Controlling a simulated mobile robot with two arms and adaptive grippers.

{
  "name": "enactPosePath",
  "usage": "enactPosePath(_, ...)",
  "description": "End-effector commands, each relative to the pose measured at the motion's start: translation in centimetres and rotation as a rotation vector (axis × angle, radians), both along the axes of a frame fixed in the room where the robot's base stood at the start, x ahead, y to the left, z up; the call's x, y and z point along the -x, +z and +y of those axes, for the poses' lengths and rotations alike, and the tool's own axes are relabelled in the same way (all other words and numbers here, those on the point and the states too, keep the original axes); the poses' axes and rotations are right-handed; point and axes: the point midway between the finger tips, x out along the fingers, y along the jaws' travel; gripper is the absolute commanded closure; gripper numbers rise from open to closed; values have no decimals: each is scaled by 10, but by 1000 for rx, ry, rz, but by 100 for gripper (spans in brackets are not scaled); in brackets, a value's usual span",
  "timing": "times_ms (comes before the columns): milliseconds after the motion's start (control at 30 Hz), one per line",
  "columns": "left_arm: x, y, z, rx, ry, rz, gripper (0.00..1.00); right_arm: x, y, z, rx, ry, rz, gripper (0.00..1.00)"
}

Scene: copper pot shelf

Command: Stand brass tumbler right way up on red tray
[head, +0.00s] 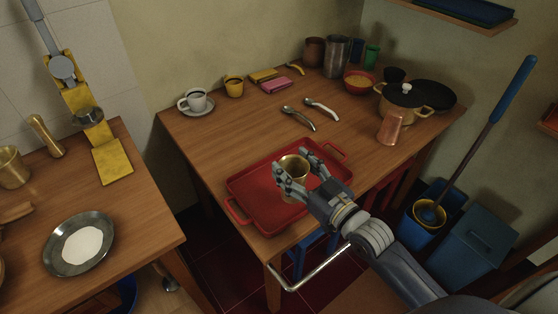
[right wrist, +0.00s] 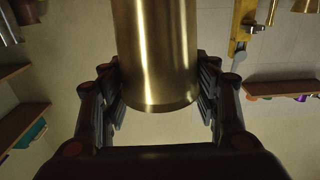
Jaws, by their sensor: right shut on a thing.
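The brass tumbler (head: 294,166) is in my right gripper (head: 291,172), over the red tray (head: 250,213) on the middle table. In the head view its open mouth faces up and it looks about upright. I cannot tell whether its base, hidden by the fingers, touches the tray. In the right wrist view the tumbler (right wrist: 157,55) stands between the two fingers of the right gripper (right wrist: 160,90), which are shut on its sides. My left gripper is not in view.
Two spoons (head: 298,118), a copper vessel (head: 390,127) and a lidded pot (head: 404,97) stand or lie behind the tray. A cup on a saucer (head: 197,101) is at the back left. The table left of the tray is clear.

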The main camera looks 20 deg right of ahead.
Motion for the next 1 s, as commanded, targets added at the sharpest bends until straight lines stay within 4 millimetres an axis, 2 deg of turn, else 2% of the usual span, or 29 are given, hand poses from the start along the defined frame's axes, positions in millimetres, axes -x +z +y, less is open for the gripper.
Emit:
enactPosePath(100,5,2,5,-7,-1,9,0,-29,0,6,-1,-2,-4,87)
enactPosePath(200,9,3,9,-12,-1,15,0,-49,-3,10,0,-1,-2,87)
enactPosePath(333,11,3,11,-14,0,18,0,-65,-6,14,0,0,-1,87)
enactPosePath(467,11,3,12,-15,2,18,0,-71,-9,15,0,-1,1,87)
enactPosePath(700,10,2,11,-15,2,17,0,-71,-39,15,1,-1,1,87)
enactPosePath(1000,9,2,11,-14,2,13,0,-71,-42,15,1,0,0,87)
